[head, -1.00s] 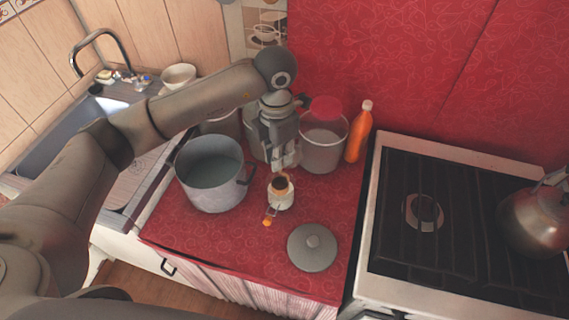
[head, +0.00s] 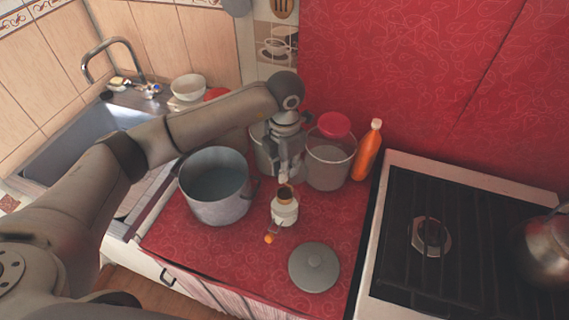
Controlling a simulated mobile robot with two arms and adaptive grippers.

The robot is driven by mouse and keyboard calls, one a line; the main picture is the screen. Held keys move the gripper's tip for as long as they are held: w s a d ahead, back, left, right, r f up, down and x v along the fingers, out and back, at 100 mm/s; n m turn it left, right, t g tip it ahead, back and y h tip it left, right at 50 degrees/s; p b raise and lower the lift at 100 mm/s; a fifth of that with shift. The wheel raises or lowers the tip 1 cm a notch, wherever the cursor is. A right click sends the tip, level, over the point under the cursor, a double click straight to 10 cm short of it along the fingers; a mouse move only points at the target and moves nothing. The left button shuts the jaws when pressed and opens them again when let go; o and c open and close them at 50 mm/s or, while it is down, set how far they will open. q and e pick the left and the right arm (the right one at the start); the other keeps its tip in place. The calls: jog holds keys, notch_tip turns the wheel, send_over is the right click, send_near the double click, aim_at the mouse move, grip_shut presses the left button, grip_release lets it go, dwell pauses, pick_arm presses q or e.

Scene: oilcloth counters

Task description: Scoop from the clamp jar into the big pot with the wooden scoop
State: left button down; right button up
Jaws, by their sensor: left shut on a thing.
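The big pot (head: 207,208) is grey, open and empty-looking, on the red counter left of centre. My left gripper (head: 290,177) is right above the jar's mouth, pointing down and shut on what looks like the wooden scoop (head: 286,193). A small brown part of the scoop shows at the jar's mouth; I cannot tell how deep it sits. My right gripper is out of view.
A grey lid (head: 314,268) lies in front of the jar. Behind stand a container with a red lid (head: 330,165) and an orange bottle (head: 367,150), close to my left gripper. The stove (head: 440,240) with a kettle (head: 548,250) is on the right, the sink (head: 75,150) on the left.

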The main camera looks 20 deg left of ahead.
aim_at(285, 198)
pick_arm(q)
jog(key=shift+f+b, duration=1.5)
jog(key=shift+f, duration=0.45)
jog(key=shift+f+b, duration=2.2)
jog(key=shift+f, duration=0.25)
notch_tip(285, 198, up, 2)
jog(key=shift+r+p, duration=0.1)
jog(key=shift+p, duration=0.6)
jog(key=shift+r+p, duration=2.45)
jog(key=shift+r, duration=2.45)
